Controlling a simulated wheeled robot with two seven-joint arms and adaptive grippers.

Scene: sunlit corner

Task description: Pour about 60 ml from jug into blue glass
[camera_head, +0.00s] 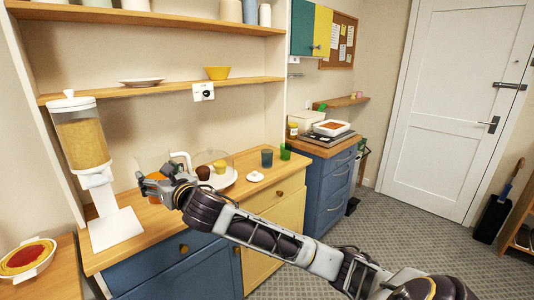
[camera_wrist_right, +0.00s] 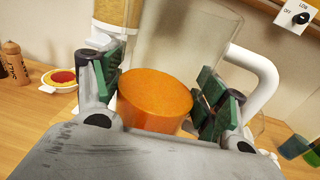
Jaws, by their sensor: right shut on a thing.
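The jug (camera_head: 152,162) is clear with a white handle and holds orange liquid. It is at the left of the wooden counter, partly hidden behind my right gripper (camera_head: 160,190). In the right wrist view the gripper's fingers (camera_wrist_right: 158,95) are closed on both sides of the jug (camera_wrist_right: 185,40), around the orange liquid (camera_wrist_right: 155,92). The jug looks roughly upright; I cannot tell whether its base touches the counter. The blue glass (camera_head: 267,158) stands on the counter to the right, apart from the jug. My left gripper is not in view.
A green glass (camera_head: 285,152) stands just right of the blue one. A white plate (camera_head: 226,183) with small cakes and a white lid (camera_head: 255,176) lie between jug and glasses. A cereal dispenser (camera_head: 82,140) stands left of the jug. A shelf (camera_head: 165,88) runs above.

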